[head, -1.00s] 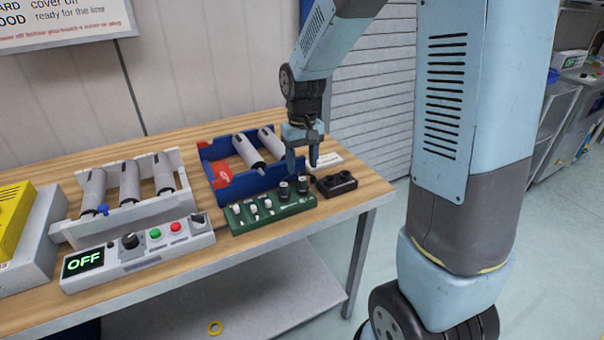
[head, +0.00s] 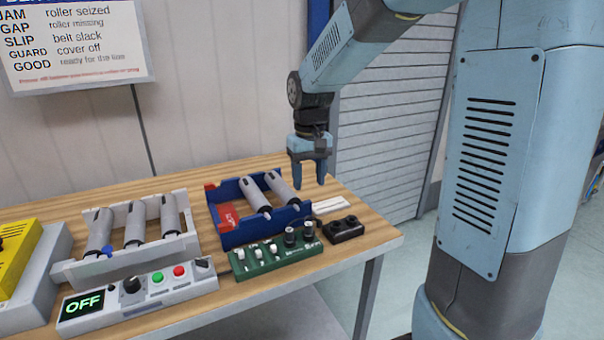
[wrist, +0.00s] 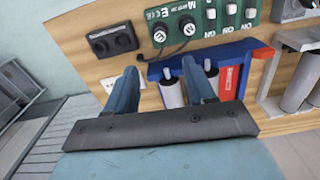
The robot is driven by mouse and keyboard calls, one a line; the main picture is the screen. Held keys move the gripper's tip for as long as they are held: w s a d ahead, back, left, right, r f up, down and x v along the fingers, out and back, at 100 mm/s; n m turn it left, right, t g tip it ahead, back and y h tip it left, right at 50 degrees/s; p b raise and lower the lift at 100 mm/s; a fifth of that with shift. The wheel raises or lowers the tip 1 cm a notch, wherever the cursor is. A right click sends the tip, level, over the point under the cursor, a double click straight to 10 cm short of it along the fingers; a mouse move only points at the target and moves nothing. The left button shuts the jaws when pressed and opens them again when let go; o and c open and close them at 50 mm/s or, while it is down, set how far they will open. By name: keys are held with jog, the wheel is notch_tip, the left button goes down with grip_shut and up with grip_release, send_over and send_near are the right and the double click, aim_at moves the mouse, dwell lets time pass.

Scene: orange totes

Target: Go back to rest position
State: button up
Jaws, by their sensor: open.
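My gripper (head: 309,180) is open and empty. In the head view it hangs fingers-down above the back right part of the wooden bench (head: 372,237), just right of the blue tray (head: 262,233) with its grey rollers. In the wrist view both fingers of my gripper (wrist: 165,95) are spread apart with nothing between them. The blue tray (wrist: 232,82) lies partly behind the right finger there. I cannot tell the exact height of the fingertips over the bench.
A green switch board (head: 277,256) and a black two-hole block (head: 343,229) lie at the front right. A white roller rack (head: 126,264), a control box (head: 140,290) reading OFF and a yellow box (head: 17,260) stand left. A shutter (head: 385,140) is behind.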

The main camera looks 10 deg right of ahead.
jog(key=s+d+r+m+t, duration=0.1)
jog(key=s+d+r, duration=0.3)
jog(key=s, duration=0.6)
jog(key=s+d+r+m+t, duration=0.1)
jog(key=s+d+r+t, duration=0.3)
jog(key=s, duration=0.6)
jog(key=shift+s+d+r+t, duration=0.2)
jog(key=shift+s+r+t, duration=0.15)
jog(key=shift+r, duration=0.4)
dwell(1.2)
